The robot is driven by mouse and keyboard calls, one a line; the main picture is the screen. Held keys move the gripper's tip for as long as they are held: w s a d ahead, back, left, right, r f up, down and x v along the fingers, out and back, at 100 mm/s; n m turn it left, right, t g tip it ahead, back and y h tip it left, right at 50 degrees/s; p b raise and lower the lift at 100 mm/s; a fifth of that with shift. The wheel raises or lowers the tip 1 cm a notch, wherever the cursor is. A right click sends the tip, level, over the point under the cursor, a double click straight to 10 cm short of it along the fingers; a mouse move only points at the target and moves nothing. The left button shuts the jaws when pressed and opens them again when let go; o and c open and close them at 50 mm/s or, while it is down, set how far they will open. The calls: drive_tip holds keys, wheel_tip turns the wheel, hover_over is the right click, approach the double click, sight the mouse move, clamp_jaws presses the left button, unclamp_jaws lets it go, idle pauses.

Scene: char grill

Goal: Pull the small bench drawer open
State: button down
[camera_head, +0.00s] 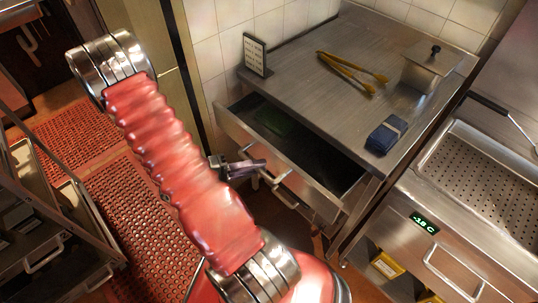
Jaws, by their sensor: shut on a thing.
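The small bench drawer (322,206) stands open under the steel bench top (320,88), with its dark inside showing. A dark green item lies in the drawer at its left end. The drawer's bar handle (286,198) is on its front. My gripper (272,179) is at the drawer front, shut on the handle.
Gold tongs (346,70), a lidded steel container (420,68), a folded blue cloth (386,134) and a small black sign (256,54) are on the bench. A tray rack (45,225) stands left, beside red floor matting (130,215).

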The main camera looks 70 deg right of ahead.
drive_tip(key=w+a, duration=0.5)
drive_tip(key=a, duration=0.6)
drive_tip(key=shift+w+a+f, duration=0.15)
drive_tip(key=shift+w+a, duration=0.2)
drive_tip(key=c, duration=1.7)
unclamp_jaws()
drive_tip(key=shift+c, duration=0.2)
drive_tip(key=shift+w, duration=0.1)
drive_tip(key=v, duration=1.3)
drive_tip(key=shift+w+a, duration=0.25)
drive_tip(key=x, duration=1.3)
drive_tip(key=shift+d, duration=0.2)
drive_tip(key=shift+w+a+r, duration=0.1)
drive_tip(key=shift+w+r, duration=0.05)
drive_tip(key=shift+r, duration=0.05)
